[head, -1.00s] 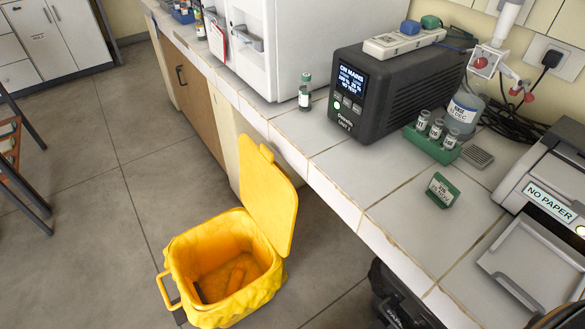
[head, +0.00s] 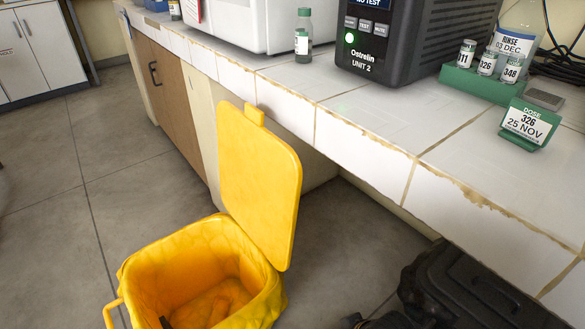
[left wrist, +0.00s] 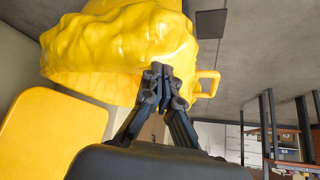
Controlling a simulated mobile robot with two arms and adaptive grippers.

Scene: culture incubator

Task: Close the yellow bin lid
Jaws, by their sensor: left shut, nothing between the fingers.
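The yellow bin (head: 205,243) stands on the floor at the lower middle of the head view, open at the top. Its lid (head: 258,175) stands up, tilted back from the hinge side toward the counter. A dark item and an orange-yellow shape show inside the bin. In the left wrist view, the bin body (left wrist: 115,42) fills the upper left and the lid (left wrist: 50,130) shows at the left. My left gripper (left wrist: 163,75) is shut and empty in front of the bin; I cannot tell if it touches it. My right gripper is not in view.
The tiled counter (head: 352,133) runs behind the lid, its front edge close to it. A green-capped bottle (head: 303,40), a dark unit (head: 400,45) and a green vial rack (head: 480,82) stand on it. A black container (head: 480,285) is at the lower right. Grey floor (head: 120,165) at left is clear.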

